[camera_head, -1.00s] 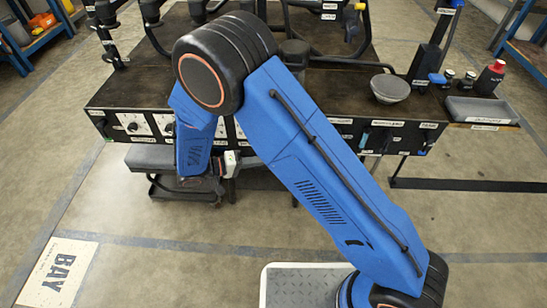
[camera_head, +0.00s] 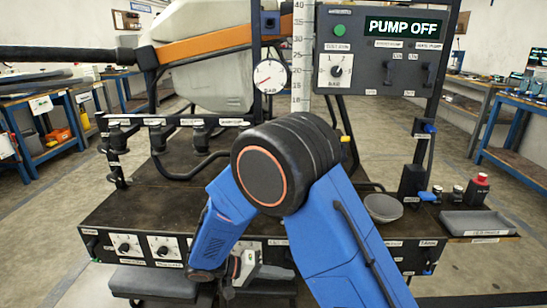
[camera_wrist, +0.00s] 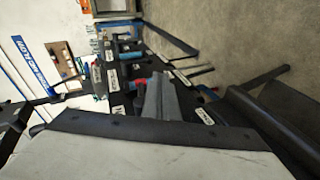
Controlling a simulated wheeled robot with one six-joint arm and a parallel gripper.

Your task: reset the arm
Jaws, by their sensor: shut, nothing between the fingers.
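My blue arm (camera_head: 335,250) stands in front of the bench, bent at a black elbow joint (camera_head: 285,165) with an orange ring. Its forearm (camera_head: 222,232) hangs down to the left. My gripper (camera_head: 242,272) is at the forearm's lower end, in front of the bench's front panel, small and partly hidden by the arm. It appears shut and empty. I cannot make out its fingertips clearly in the wrist view.
The dark bench (camera_head: 115,212) carries a grey bowl (camera_head: 383,207), a red-capped bottle (camera_head: 480,188) and a grey tray (camera_head: 478,223). Behind stand a gauge (camera_head: 270,77) and a box reading PUMP OFF (camera_head: 385,50). A pale panel (camera_wrist: 130,155) fills the wrist view's bottom.

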